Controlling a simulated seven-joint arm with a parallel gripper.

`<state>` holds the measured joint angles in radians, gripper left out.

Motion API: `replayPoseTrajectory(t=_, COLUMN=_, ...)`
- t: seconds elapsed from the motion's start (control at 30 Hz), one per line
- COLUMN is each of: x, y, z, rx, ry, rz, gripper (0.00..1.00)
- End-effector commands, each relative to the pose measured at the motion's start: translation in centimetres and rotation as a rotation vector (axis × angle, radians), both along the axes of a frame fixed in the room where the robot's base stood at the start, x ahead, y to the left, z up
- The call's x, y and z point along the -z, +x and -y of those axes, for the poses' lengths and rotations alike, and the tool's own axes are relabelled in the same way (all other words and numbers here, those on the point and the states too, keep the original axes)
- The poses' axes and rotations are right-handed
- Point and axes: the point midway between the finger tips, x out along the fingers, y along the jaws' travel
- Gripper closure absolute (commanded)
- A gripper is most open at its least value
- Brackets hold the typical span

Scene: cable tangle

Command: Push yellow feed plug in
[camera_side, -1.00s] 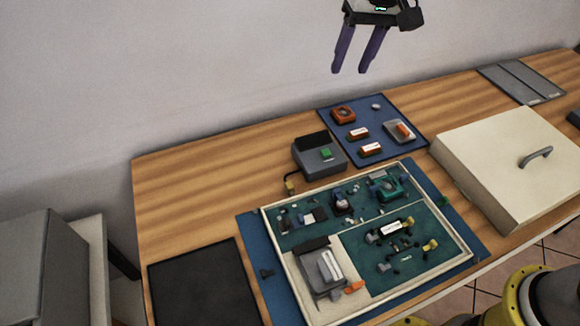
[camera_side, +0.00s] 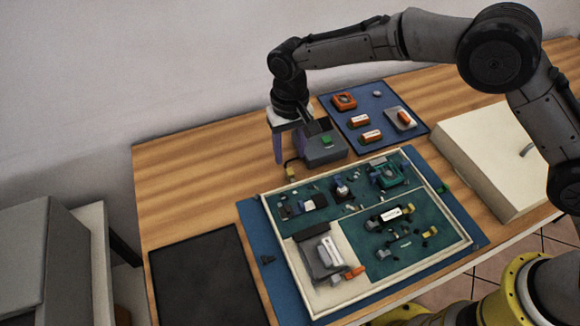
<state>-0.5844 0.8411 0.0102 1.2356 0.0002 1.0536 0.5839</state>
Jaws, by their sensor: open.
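The yellow feed plug (camera_side: 291,176) is small and hangs on a short dark cable at the left front corner of a grey box (camera_side: 324,153). It lies just behind the back left part of the framed board (camera_side: 464,212). Whether it is seated in anything is too small to tell. My gripper (camera_side: 292,150) points down just left of the grey box, above and behind the plug. It is open, with one purple finger clearly visible left of the box. The other finger is hard to make out against the box. Nothing shows between the fingers.
A blue mat with orange parts (camera_side: 353,124) lies behind the board. A cream lidded box (camera_side: 480,155) stands at right, partly behind my arm. A black pad (camera_side: 203,280) lies at front left. Bare wood (camera_side: 190,175) is free at left.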

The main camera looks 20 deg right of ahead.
Motion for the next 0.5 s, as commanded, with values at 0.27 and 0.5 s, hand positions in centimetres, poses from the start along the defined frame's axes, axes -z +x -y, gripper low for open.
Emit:
replayPoseTrajectory(t=0.27, x=4.8, y=-0.1, z=0.1, rx=0.000, ry=-0.002, rz=-0.003, gripper=0.50)
replayPoseTrajectory(t=0.5, x=6.4, y=0.0, z=0.1, rx=0.000, ry=-0.001, rz=-0.001, gripper=0.50)
